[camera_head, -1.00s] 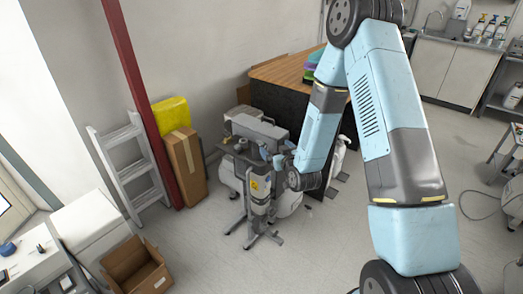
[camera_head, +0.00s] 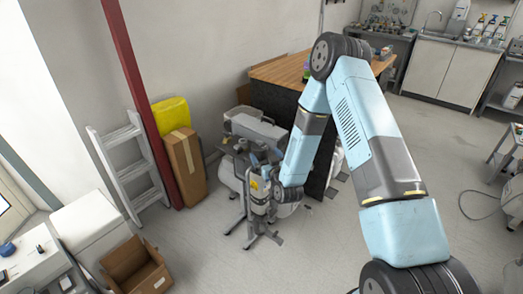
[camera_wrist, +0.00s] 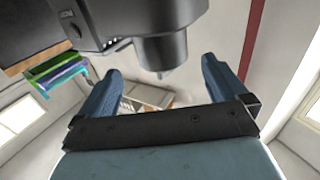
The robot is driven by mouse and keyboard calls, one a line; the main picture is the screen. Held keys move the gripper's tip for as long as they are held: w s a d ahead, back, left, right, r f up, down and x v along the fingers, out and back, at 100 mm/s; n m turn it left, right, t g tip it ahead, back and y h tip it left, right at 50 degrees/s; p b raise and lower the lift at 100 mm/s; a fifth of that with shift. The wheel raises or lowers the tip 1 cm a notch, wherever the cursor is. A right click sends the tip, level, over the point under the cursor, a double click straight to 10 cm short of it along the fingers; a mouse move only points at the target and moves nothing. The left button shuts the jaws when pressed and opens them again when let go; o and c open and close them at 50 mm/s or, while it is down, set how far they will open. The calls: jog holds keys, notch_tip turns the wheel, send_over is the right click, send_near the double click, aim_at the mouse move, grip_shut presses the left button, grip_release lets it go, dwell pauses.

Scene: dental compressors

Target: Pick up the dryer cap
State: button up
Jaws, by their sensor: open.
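The dryer stands in the compressor group as a grey upright unit with a yellow label (camera_head: 254,184). My gripper (camera_head: 257,164) is beside its upper part, with blue fingers apart; the arm hides some of the unit. In the wrist view, my gripper (camera_wrist: 162,70) is open, with one blue finger at each side. A dark grey housing with a round, tapering lower part (camera_wrist: 163,52) and small tip shows between and beyond the fingertips. I see no contact with it. I cannot tell which part is the dryer cap.
A grey compressor box (camera_head: 258,129) and white tanks crowd close behind the unit. A wood-topped dark counter (camera_head: 285,70) stands behind them. A tall cardboard box (camera_head: 185,165), ladder (camera_head: 128,165) and open carton (camera_head: 137,270) are at left. Floor in front is clear.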

aim_at(259, 146)
jog(key=shift+x, duration=3.35)
jog(key=shift+s+a, duration=0.15)
jog(key=c, duration=1.1)
jog(key=shift+r, duration=0.1)
